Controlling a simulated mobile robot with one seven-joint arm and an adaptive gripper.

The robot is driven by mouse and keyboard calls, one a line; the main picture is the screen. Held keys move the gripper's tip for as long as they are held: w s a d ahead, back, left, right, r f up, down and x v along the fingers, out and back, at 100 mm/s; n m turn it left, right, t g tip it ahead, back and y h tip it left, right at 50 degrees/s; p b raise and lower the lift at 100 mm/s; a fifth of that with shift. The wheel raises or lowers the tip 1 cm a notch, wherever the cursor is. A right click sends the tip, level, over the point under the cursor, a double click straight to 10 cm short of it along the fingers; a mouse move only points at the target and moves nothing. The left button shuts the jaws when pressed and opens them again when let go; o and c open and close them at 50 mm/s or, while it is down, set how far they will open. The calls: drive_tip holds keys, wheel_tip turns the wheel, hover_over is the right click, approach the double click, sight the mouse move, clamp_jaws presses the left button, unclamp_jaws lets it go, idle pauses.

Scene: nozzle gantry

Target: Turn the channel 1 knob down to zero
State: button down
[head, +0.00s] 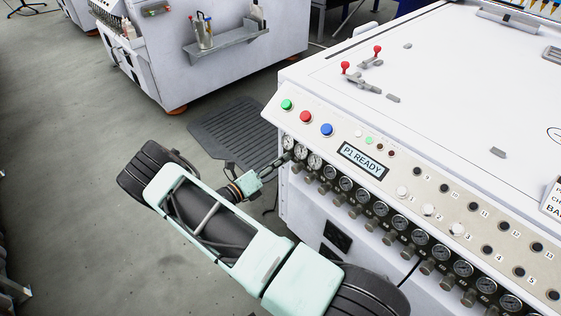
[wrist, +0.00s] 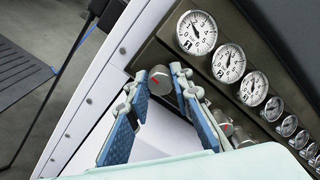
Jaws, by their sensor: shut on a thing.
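My gripper (wrist: 161,82) has its two blue-padded fingers on either side of a small grey knob (wrist: 160,77) with a red mark, closed on it. This knob is at the end of the row, below the end gauge (wrist: 197,32), whose needle is too small to read surely. In the head view my gripper (head: 284,160) reaches the left end of the machine's front, by the leftmost gauges (head: 288,142). The knob in its fingers is hidden there. No channel number is legible beside the held knob.
A row of gauges with knobs runs right along the panel; a neighbouring knob (wrist: 225,128) sits close to the right finger. Green, red and blue buttons (head: 305,117) and a display (head: 362,161) reading "P1 READY" are above. Open floor lies left, with a dark mat (head: 233,128).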

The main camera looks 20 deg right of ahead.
drive_tip(key=shift+f+n, duration=0.1)
drive_tip(key=shift+n, duration=5)
drive_tip(key=c, duration=2)
unclamp_jaws()
drive_tip(key=shift+a, duration=0.1)
drive_tip(key=v, duration=1.2)
drive_tip(key=shift+s, duration=0.1)
